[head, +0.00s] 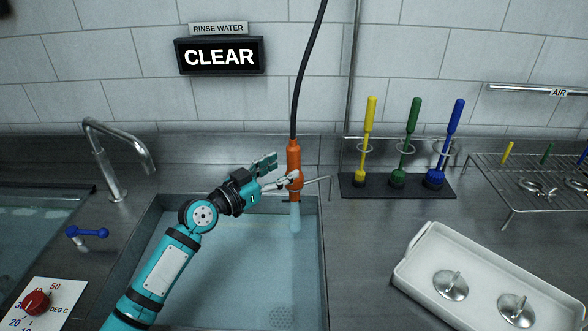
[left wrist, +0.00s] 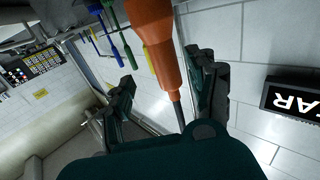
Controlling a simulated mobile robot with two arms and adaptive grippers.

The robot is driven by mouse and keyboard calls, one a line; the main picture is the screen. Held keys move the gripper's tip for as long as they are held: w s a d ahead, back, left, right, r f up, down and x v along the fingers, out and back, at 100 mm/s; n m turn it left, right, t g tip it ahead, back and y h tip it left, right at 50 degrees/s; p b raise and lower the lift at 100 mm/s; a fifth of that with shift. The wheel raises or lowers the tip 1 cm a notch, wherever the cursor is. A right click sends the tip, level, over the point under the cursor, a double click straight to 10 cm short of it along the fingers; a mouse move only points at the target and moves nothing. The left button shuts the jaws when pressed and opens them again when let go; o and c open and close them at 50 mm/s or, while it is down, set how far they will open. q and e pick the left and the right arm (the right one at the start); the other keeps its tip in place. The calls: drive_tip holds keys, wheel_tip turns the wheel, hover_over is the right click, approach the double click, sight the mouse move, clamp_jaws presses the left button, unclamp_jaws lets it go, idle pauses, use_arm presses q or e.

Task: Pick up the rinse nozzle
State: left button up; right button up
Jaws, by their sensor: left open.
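The rinse nozzle (head: 293,158) is orange with a pale lower tip and hangs upright on a black hose over the water-filled sink (head: 315,260). In the left wrist view, the orange nozzle (left wrist: 153,38) shows between the spread fingers of the left gripper (left wrist: 160,68). I cannot tell whether a finger touches it. My right gripper is not in view.
A thin metal holder (head: 318,182) sits right beside the nozzle. Yellow, green and blue brushes (head: 414,125) stand in a rack to the right. A faucet (head: 112,150) stands at left. A white tray (head: 425,278) with metal parts lies at front right. A sign (head: 219,56) reads CLEAR.

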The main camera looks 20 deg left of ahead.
sight(289, 162)
use_arm(q)
drive_tip(key=p+x, duration=0.1)
drive_tip(key=x, duration=0.1)
drive_tip(key=p+x, duration=0.1)
drive_tip(key=x, duration=0.1)
drive_tip(key=shift+w+a, duration=0.15)
drive_tip(key=shift+w, duration=0.3)
drive_tip(key=shift+w+d+f, duration=0.1)
drive_tip(key=shift+w+d, duration=0.15)
drive_tip(key=shift+w, duration=0.2)
drive_tip(key=shift+s, duration=0.1)
drive_tip(key=shift+c, duration=1)
clamp_jaws()
drive_tip(key=shift+f, duration=0.15)
